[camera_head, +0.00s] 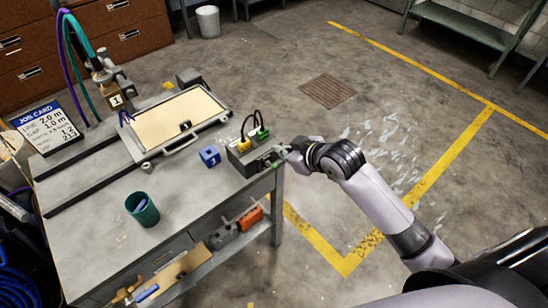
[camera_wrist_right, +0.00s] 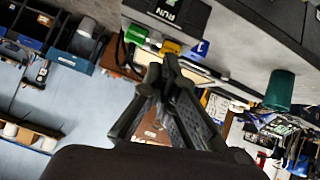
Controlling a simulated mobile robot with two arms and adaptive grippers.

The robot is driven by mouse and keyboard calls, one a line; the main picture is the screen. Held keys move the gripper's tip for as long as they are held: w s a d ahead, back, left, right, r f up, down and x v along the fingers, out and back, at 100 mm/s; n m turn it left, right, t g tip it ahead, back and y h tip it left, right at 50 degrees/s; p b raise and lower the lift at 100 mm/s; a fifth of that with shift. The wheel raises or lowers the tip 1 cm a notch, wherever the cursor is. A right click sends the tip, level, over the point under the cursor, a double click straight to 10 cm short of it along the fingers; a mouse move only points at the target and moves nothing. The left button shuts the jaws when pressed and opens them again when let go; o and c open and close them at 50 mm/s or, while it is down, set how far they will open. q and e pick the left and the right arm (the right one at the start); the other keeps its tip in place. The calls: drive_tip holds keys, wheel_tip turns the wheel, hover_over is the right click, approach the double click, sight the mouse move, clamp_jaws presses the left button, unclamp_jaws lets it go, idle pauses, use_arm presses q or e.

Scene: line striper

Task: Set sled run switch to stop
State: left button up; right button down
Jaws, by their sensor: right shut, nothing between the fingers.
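The grey control box (camera_head: 252,160) sits at the right corner of the workbench, with a yellow plug (camera_head: 244,145) and a green plug (camera_head: 262,133) on top. In the wrist view a dark panel with a RUN label (camera_wrist_right: 168,12) shows at the top, with the green plug (camera_wrist_right: 136,34) and yellow plug (camera_wrist_right: 171,47) below it. My right gripper (camera_head: 284,152) is at the box's right end; its shut, empty fingers (camera_wrist_right: 163,68) show in the wrist view. I cannot make out the switch lever's position or whether the fingers touch it. My left gripper is not in view.
A blue block (camera_head: 210,156) numbered 3 lies left of the box. A green cup (camera_head: 142,208) stands near the bench's front edge. A framed tray (camera_head: 147,153) is on rails behind. Open floor lies right of the bench.

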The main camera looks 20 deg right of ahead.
drive_tip(key=p, duration=0.2)
hover_over(271, 165)
drive_tip(key=a, duration=0.1)
wheel_tip(271, 165, down, 6)
drive_tip(key=f, duration=0.1)
drive_tip(key=d+f, duration=0.1)
drive_tip(key=shift+s+f, duration=0.25)
drive_tip(key=shift+f, duration=0.05)
drive_tip(key=shift+s+d+f+p, duration=0.2)
drive_tip(key=shift+s+f+p, duration=0.1)
drive_tip(key=shift+f, duration=0.3)
drive_tip(key=shift+w, duration=0.1)
drive_tip(key=shift+f, duration=0.1)
